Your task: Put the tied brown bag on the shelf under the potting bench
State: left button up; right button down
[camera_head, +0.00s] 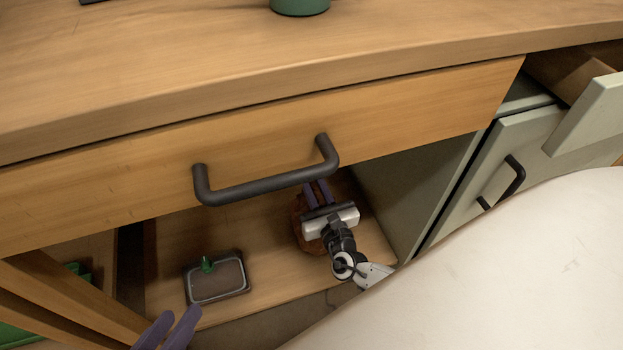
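A brown rounded bag (301,229) sits at the shelf (272,275) under the bench, mostly hidden behind my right gripper. My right gripper (318,186) reaches in from the lower right, its purple fingers over the bag and close together. I cannot see whether the bag's neck is between them, nor whether the bag rests on the shelf. My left gripper (182,313) shows only its two purple fingers at the bottom edge, apart, with nothing between them. The potting bench (250,65) spans the view.
A drawer front with a dark handle (265,188) overhangs the shelf opening. A dark-rimmed tray (220,294) with a small green object (207,264) lies on the shelf's left. A grey-green cabinet (500,160) with an open drawer stands at right. A green pot (300,5) stands on top.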

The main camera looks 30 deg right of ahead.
jog(key=shift+w+f+b, duration=0.1)
jog(key=shift+f+b, duration=0.25)
jog(key=shift+f, duration=0.65)
pick_arm(q)
jog(key=shift+w+d+r+h, duration=0.1)
jog(key=shift+d+r+h, duration=0.3)
jog(key=shift+r, duration=0.3)
pick_arm(e)
jog(key=shift+r, duration=0.1)
jog(key=shift+f, duration=0.2)
jog(key=c, duration=1.6)
grip_release()
jog(key=shift+f, duration=0.2)
jog(key=shift+c, duration=0.2)
pick_arm(q)
jog(key=shift+f, duration=0.1)
pick_arm(e)
jog(key=shift+r, duration=0.1)
